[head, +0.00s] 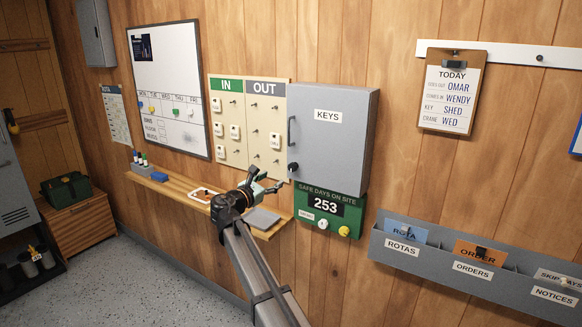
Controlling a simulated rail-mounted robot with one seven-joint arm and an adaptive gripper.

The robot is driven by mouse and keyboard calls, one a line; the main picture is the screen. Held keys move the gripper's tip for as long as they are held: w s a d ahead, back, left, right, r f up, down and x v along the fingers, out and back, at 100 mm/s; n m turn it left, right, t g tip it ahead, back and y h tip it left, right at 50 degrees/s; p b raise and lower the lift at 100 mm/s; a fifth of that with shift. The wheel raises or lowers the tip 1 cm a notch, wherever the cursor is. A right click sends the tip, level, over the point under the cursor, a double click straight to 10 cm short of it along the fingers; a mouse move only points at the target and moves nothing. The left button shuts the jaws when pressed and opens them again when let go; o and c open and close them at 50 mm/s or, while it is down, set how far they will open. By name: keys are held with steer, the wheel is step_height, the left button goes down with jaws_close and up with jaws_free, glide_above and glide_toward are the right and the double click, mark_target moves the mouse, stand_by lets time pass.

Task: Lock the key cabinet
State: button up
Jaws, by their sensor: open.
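The key cabinet (335,138) is a grey box on the wood wall with a "KEYS" label. Its door looks closed. A dark bar handle (291,131) is on its left side. A small black knob or lock (293,167) sits low on the same side. My gripper (279,186) is open and empty, just below and left of the knob, with its fingers pointing right. I cannot tell how far it is from the wall. I cannot make out a key in the lock.
The IN/OUT tag board (229,150) is left of the cabinet. The green safe-days sign (300,221) hangs right below it. A narrow wooden shelf (172,188) with a grey flat item (262,218) runs under my gripper. Wall pockets (440,268) are at right.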

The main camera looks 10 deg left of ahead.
mark_target(291, 168)
steer(key=p+x, duration=0.3)
steer(key=x, duration=0.8)
steer(key=shift+r, duration=0.15)
steer(key=shift+x, duration=0.95)
steer(key=shift+d, duration=0.1)
steer(key=shift+s, duration=0.1)
jaws_close()
